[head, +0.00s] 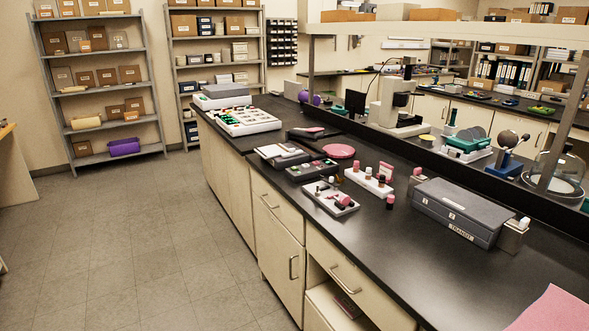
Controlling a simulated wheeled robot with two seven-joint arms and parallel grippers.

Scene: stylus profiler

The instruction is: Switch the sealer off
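I cannot tell for certain which device is the sealer, and no power switch can be made out at this size. On the far end of the black bench (400,232) stands a white panel (247,121) with green and red parts. Behind it is a low white device with a grey top (222,92). Nearer are a flat dark device (308,133) and a grey case (458,211) with a label on its front. Neither of my grippers is in view.
Trays with small pink-capped items (331,198), a pink disc (339,151) and a microscope-like instrument (397,105) crowd the bench. A pink sheet (553,312) lies at the near right. A lower drawer or compartment (335,306) stands open. The tiled floor (150,245) left of the bench is clear.

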